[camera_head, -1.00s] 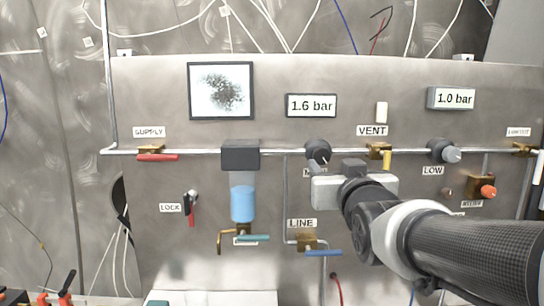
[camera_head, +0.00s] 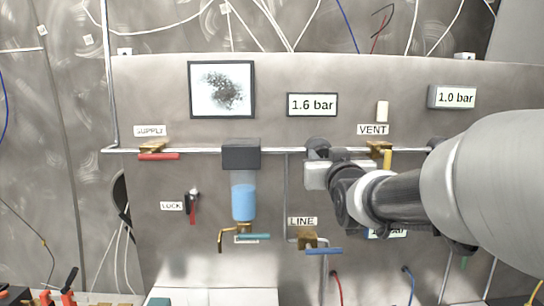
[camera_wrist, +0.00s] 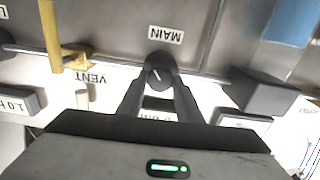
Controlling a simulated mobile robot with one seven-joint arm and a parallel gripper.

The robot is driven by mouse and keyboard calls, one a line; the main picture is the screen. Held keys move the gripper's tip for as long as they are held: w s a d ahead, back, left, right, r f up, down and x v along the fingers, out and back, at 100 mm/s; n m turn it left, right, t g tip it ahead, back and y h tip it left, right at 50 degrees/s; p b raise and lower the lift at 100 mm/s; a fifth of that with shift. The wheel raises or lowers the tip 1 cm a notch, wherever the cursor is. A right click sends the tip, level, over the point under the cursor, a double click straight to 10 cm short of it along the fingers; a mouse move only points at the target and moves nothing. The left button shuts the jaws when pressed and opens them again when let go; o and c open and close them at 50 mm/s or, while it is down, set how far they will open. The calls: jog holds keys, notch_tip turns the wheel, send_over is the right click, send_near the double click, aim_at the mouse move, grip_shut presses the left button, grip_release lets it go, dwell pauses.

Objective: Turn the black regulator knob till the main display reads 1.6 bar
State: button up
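The black regulator knob (camera_head: 318,146) sits on the pipe below the main display (camera_head: 312,105), which reads 1.6 bar. In the wrist view the knob (camera_wrist: 158,72) has a white pointer line and sits by an upside-down MAIN label (camera_wrist: 166,35). My gripper (camera_wrist: 160,78) has one finger on each side of the knob, with no clear gap between fingertips and knob. In the head view my gripper (camera_head: 318,162) is at the knob, partly covering it and hiding its label.
The yellow-handled VENT valve (camera_head: 379,150) is close right of my gripper. The LINE valve (camera_head: 308,240) is below, and a blue-filled filter bowl (camera_head: 243,200) is at left.

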jog(key=c, duration=0.3)
jog(key=shift+f+b, duration=0.15)
jog(key=shift+b, duration=0.3)
jog(key=shift+n+b, duration=0.3)
jog(key=shift+b, duration=0.3)
jog(key=o, duration=1)
jog(key=shift+o, duration=0.2)
